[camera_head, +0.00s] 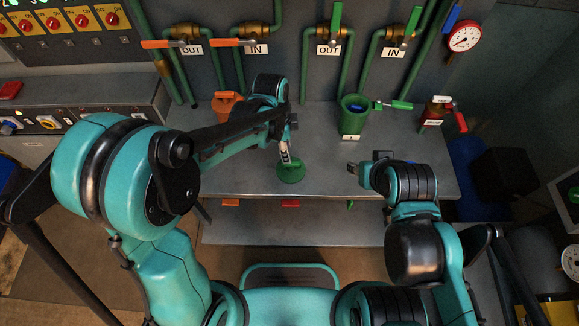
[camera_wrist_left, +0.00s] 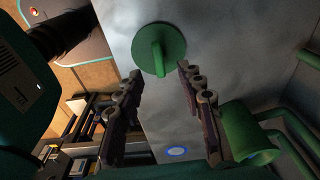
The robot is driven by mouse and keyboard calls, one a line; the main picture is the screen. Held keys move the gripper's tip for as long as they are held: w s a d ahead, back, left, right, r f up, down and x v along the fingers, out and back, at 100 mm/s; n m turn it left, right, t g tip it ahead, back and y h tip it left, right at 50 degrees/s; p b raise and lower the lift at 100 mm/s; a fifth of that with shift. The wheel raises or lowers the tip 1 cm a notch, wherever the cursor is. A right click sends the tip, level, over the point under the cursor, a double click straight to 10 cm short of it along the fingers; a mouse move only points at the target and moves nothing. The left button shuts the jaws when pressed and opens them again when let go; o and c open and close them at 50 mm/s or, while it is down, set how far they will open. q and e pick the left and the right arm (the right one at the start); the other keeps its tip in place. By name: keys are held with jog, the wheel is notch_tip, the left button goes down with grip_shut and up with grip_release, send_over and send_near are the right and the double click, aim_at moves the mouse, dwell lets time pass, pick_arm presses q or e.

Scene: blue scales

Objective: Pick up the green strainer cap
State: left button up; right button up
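The green strainer cap (camera_head: 292,174) lies on the grey bench near its front edge. In the left wrist view the cap (camera_wrist_left: 170,38) is a round green disc with a raised bar handle towards the camera. My left gripper (camera_head: 286,153) is just above the cap, fingers pointing down. In the left wrist view my left gripper (camera_wrist_left: 160,70) is open, its fingers apart on either side of the handle, with nothing between them that I can see held. My right gripper (camera_head: 353,168) is right of the cap over the bench; its opening is unclear.
A green strainer (camera_head: 353,116) stands open-topped at the back of the bench, a green lever to its right. An orange strainer (camera_head: 226,106) stands at the back left. Pipes and valve levers line the wall. A red-handled valve (camera_head: 437,111) is at the right.

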aim_at(291, 167)
pick_arm(q)
jog(key=f, duration=0.1)
jog(key=d+f+b, duration=0.1)
jog(key=shift+f+m, duration=0.3)
jog(key=shift+f, duration=0.1)
jog(key=f+b, duration=0.1)
jog(key=f, duration=0.2)
jog(key=f+b, duration=0.1)
jog(key=f, duration=0.1)
jog(key=shift+d+f+b, duration=0.3)
jog(key=shift+f, duration=0.05)
jog(key=shift+r, duration=0.1)
grip_shut()
